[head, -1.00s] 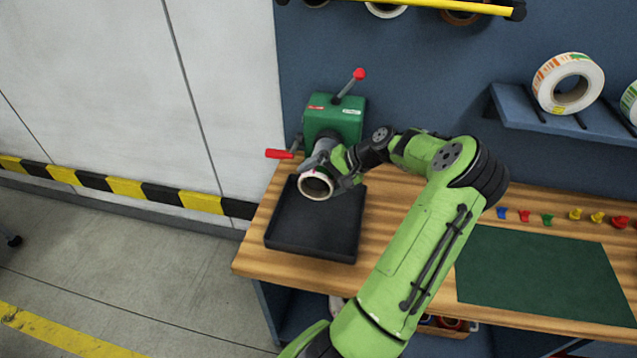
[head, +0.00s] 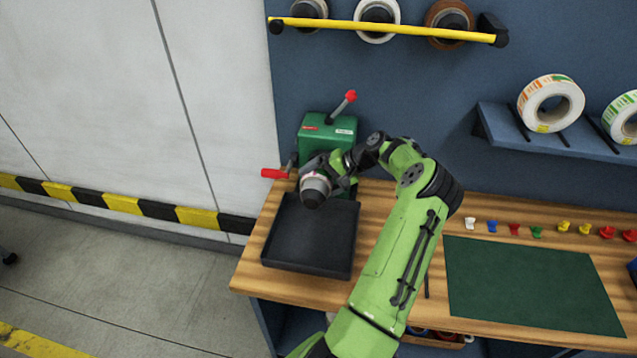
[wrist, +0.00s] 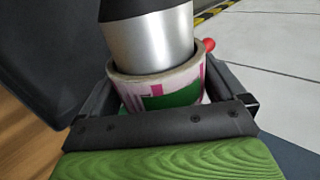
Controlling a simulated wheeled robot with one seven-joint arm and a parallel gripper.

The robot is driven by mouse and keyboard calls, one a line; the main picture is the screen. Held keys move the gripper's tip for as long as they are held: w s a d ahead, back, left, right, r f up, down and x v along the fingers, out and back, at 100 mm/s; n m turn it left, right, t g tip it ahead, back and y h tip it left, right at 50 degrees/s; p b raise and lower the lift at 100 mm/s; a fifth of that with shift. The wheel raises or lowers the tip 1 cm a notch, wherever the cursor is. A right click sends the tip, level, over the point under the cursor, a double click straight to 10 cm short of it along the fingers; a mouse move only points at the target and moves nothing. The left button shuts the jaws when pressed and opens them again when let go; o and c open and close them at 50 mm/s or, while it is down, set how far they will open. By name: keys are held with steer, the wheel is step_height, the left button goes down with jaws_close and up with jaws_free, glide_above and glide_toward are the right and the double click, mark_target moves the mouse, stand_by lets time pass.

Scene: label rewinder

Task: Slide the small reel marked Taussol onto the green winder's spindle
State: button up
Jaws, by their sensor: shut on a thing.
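The green winder (head: 327,141) stands at the back left of the bench. My gripper (head: 328,178) is in front of it, shut on a small reel (head: 314,184). In the wrist view the reel (wrist: 160,93) has a white, pink and green label and sits between both fingers. A silver spindle (wrist: 152,42) with a dark end passes into the reel's core, so the reel is around it. In the head view a dark round end shows in the reel's opening. The name on the reel cannot be read, and how far it sits along the spindle is unclear.
A black tray (head: 268,256) lies below the gripper. A red crank handle (head: 274,173) sticks out left of the winder, and a red-knobbed lever (head: 350,97) rises above it. Large reels stand on a shelf (head: 560,145) at right. A green mat (head: 530,285) lies bare.

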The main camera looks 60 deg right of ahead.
steer(key=shift+w+d+p, duration=0.2)
steer(key=shift+w+d, duration=0.05)
steer(key=shift+d, duration=0.35)
steer(key=shift+w+d+p, duration=0.25)
steer(key=shift+w+d, duration=0.05)
steer(key=shift+d, duration=0.3)
steer(key=shift+w+d+p, duration=0.2)
steer(key=shift+w+d, duration=0.05)
steer(key=shift+d, duration=0.35)
steer(key=o, duration=0.6)
steer(key=shift+o, duration=0.2)
steer(key=p+v, duration=0.3)
steer(key=v, duration=0.4)
steer(key=shift+p, duration=0.4)
